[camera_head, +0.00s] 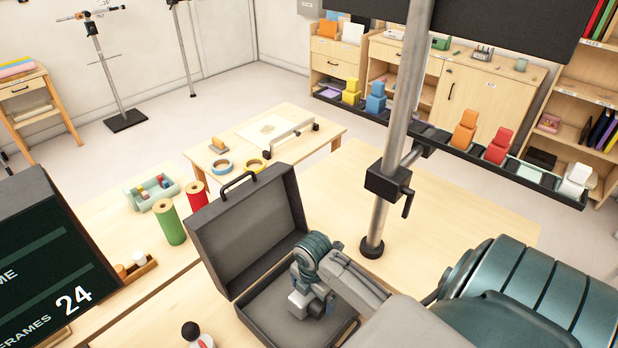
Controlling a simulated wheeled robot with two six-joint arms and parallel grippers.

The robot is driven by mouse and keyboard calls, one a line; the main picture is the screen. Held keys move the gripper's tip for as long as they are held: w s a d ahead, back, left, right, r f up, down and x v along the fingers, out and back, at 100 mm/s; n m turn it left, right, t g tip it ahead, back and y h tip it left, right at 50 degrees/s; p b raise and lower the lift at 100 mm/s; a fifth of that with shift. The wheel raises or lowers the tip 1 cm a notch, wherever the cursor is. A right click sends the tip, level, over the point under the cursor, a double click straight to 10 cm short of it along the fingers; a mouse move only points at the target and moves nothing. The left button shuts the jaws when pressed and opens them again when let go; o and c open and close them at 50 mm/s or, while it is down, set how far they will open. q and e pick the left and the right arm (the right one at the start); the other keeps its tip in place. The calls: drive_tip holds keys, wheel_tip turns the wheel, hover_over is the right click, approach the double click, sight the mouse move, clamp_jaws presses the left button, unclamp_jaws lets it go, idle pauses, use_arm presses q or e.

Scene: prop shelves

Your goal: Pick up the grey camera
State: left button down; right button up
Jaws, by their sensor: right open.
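My right gripper (316,299) reaches down into an open dark grey case (245,232) on the front table. Its jaws are open, just above the case's grey lined floor. A small light grey boxy shape (297,304) shows at the fingers; I cannot tell whether it is the grey camera or part of my gripper. No other grey camera is clear in the view, and my wrist and forearm cover part of the case. My left gripper is not in view.
A metal pole with a dark clamp (386,182) stands right of the case. Green (169,222) and red (195,195) rolls stand beyond the lid. A dark slate board (45,262) fills the left foreground. The tabletop right of the pole is clear.

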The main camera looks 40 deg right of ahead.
drive_tip(key=shift+s+f, duration=0.15)
drive_tip(key=shift+f, duration=0.85)
drive_tip(key=c, duration=1.3)
drive_tip(key=shift+r, duration=0.15)
